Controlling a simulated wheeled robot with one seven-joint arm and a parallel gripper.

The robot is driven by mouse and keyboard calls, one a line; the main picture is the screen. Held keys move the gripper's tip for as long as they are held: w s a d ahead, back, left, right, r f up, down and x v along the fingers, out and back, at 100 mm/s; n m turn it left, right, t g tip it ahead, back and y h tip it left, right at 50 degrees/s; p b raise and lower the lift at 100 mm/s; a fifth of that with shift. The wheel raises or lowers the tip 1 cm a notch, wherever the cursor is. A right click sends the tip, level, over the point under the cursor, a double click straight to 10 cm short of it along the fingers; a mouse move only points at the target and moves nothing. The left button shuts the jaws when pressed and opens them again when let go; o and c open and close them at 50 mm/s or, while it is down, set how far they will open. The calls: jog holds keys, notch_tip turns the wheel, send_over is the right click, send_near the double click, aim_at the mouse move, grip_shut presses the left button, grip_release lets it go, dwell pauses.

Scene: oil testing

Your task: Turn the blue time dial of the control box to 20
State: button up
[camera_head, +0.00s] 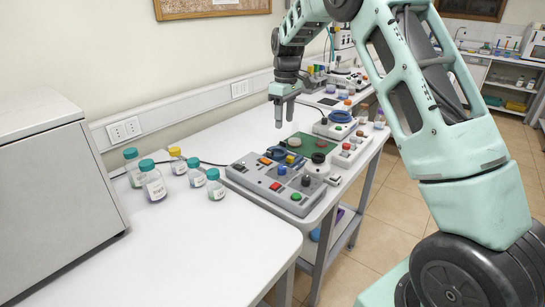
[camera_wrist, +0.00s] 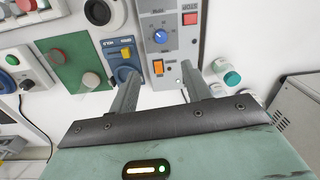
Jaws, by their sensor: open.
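The control box is a grey panel (camera_wrist: 152,54) in the wrist view. Its blue time dial (camera_wrist: 159,36) is a small knob inside a ring of marks too small to read. A red button (camera_wrist: 190,18) and an orange switch (camera_wrist: 158,67) share the panel. My gripper (camera_head: 284,122) points down, well above and behind the box. In the wrist view my gripper (camera_wrist: 160,72) is open and empty, with the dial beyond its fingertips.
Bottles with teal caps (camera_head: 152,180) stand left of the box. A large grey machine (camera_head: 50,190) fills the left. The near white table (camera_head: 200,250) is clear.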

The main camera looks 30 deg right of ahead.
aim_at(282, 167)
jog(key=f+p, duration=0.1)
jog(key=f, duration=0.4)
jog(key=f+p, duration=0.1)
jog(key=f, duration=0.5)
jog(key=f+p, duration=0.2)
jog(key=f, duration=0.3)
jog(key=shift+s+a+f, duration=0.25)
jog(key=shift+a+f, duration=0.1)
jog(key=shift+f, duration=0.05)
jog(key=c, duration=1)
